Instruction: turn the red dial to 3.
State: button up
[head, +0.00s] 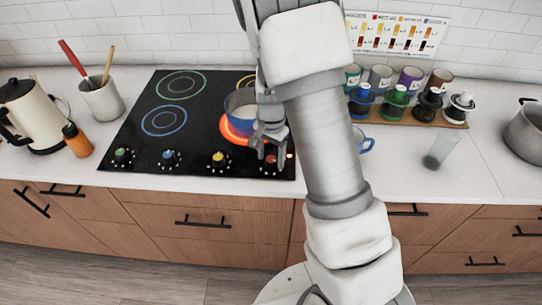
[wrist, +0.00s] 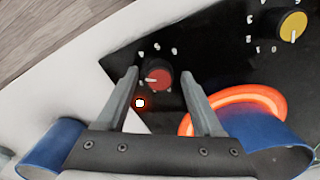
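The red dial (wrist: 158,77) is on the black cooktop's front edge, at its right end; in the head view the dial (head: 271,160) is just below my gripper. Its white pointer points left in the wrist view; the numbers around it are too small to read surely. My gripper (wrist: 159,75) is open, one finger on each side of the red dial. I cannot tell whether the fingers touch it. A small indicator light (wrist: 140,103) glows beside the dial. The burner (wrist: 250,96) behind it glows red-orange.
A blue pot (head: 238,107) sits on the glowing burner, close to my gripper. Yellow (head: 218,159), blue (head: 169,159) and green (head: 122,156) dials line the cooktop front to the left. A blue mug (head: 364,145) stands right of the cooktop.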

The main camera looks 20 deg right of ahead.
aim_at(271, 159)
jog(key=shift+r, duration=0.1)
notch_tip(271, 159, up, 17)
jog(key=shift+p, duration=0.45)
jog(key=shift+r, duration=0.15)
dwell(0.4)
jog(key=s+r+n+t, duration=0.2)
jog(key=s+r+n, duration=0.2)
jog(key=s, duration=0.6)
jog(key=s+r+n+t, duration=0.3)
jog(key=s+r+n, duration=0.2)
jog(key=s, duration=0.5)
jog(key=shift+s+r+n+t, duration=0.3)
jog(key=shift+s+r, duration=0.05)
jog(key=shift+r, duration=0.5)
